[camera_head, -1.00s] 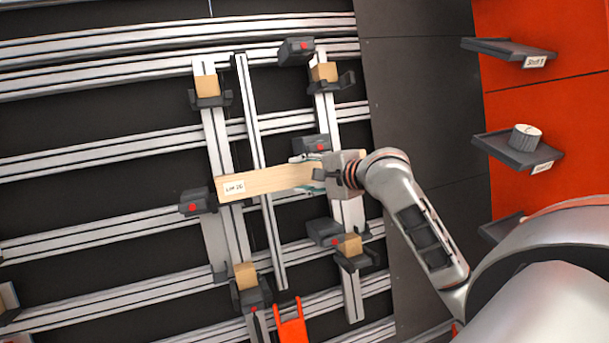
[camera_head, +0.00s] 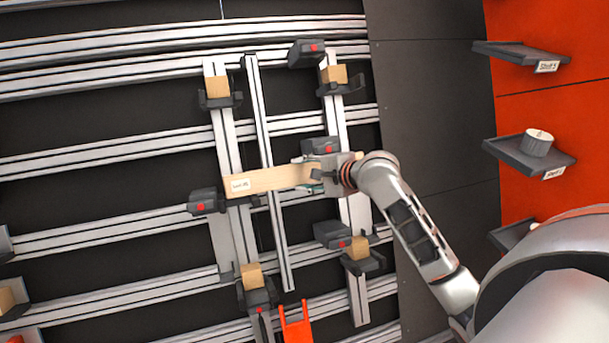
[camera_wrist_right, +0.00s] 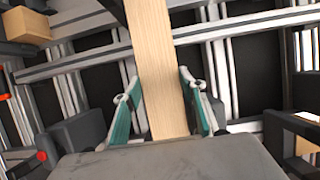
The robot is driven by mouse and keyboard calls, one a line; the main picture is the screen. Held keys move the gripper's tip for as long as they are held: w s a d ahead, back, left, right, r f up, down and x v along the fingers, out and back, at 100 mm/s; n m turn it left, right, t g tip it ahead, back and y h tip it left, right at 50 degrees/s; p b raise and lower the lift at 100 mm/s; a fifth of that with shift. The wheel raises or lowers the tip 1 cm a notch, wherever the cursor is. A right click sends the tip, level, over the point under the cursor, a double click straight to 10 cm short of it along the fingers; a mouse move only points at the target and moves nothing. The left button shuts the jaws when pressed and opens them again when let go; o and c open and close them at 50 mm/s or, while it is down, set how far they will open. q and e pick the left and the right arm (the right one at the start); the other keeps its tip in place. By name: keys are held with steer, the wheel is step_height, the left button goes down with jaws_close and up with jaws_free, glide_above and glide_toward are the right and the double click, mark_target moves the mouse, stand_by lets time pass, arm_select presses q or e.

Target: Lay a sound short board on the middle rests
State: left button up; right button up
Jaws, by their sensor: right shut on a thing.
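A pale short wooden board (camera_head: 272,180) with a white label lies across the two upright rails of the gantry at mid height. My right gripper (camera_head: 312,174) is shut on its right end. In the right wrist view the board (camera_wrist_right: 151,50) runs away from me between the teal fingers of the gripper (camera_wrist_right: 165,105). A black block with a red dot (camera_head: 206,201) stands beside the board's left end, and another (camera_head: 321,146) is just above its right part. The middle rests are hidden, so I cannot tell whether the board touches them. My left gripper is not in view.
Wooden blocks sit in black holders at the top (camera_head: 218,88) and bottom (camera_head: 252,275) of the left upright; the right upright has similar ones. An orange forked part (camera_head: 296,326) is below. Shelves on the orange wall at right include one holding a grey round item (camera_head: 538,142).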

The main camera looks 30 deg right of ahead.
steer(key=shift+w+f, duration=0.2)
steer(key=shift+w, duration=0.2)
stand_by(0.8)
steer(key=shift+s+f, duration=0.15)
steer(key=shift+f, duration=0.1)
stand_by(0.7)
steer(key=o, duration=1.4)
steer(key=shift+c, duration=0.2)
steer(key=shift+f, duration=0.1)
steer(key=v, duration=1.2)
